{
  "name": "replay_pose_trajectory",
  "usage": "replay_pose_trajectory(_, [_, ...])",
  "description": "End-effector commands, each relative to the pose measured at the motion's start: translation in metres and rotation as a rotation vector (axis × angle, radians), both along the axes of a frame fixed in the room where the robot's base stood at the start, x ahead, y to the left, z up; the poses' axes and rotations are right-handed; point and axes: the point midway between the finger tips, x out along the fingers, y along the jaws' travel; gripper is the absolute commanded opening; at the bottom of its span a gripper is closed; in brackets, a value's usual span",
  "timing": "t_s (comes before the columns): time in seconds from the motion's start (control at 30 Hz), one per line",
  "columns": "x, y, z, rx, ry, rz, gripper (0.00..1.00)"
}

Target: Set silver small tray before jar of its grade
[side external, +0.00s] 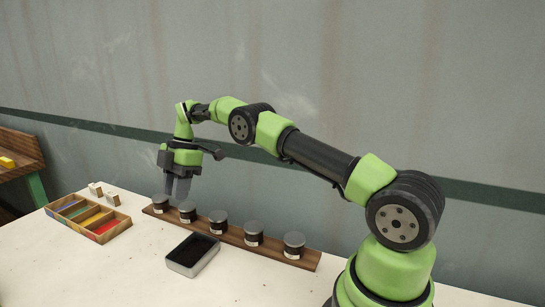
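A small silver tray (179,269) with dark, grainy contents sits on the pale table, in front of the row of jars. Several dark jars with grey lids stand on a long wooden board, among them a left-end jar (161,204), a middle jar (218,222) and a right-end jar (294,246). Their labels are too small to read. My gripper (178,196) points down above the left part of the row, apart from the tray. Its grey fingers overlap in this view, so their opening is unclear. I see nothing held between them.
The wooden board (270,248) runs diagonally across the table. A wooden box (105,237) with coloured compartments lies at the left. Two small whitish blocks (113,199) stand behind it. The table (100,280) is clear at the front left. A wooden bench (18,150) stands further left.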

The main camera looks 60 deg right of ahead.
Motion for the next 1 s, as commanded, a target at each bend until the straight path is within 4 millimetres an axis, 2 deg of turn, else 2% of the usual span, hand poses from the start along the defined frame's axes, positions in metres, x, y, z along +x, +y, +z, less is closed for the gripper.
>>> replay_pose_trajectory(0.03, [-0.001, 0.006, 0.028, -0.014, -0.004, -0.067, 0.28])
replay_pose_trajectory(0.2, [-0.023, 0.028, 0.103, -0.034, -0.002, -0.348, 0.28])
replay_pose_trajectory(0.37, [-0.065, 0.050, 0.159, -0.017, -0.013, -0.616, 0.28])
replay_pose_trajectory(0.5, [-0.114, 0.068, 0.192, 0.032, -0.026, -0.849, 0.28])
replay_pose_trajectory(0.6, [-0.153, 0.079, 0.205, 0.085, -0.032, -1.015, 0.28])
replay_pose_trajectory(0.73, [-0.206, 0.090, 0.209, 0.178, -0.035, -1.222, 0.28])
replay_pose_trajectory(0.9, [-0.264, 0.097, 0.194, 0.318, -0.023, -1.454, 0.28])
replay_pose_trajectory(1.0, [-0.286, 0.099, 0.182, 0.385, -0.008, -1.547, 0.28])
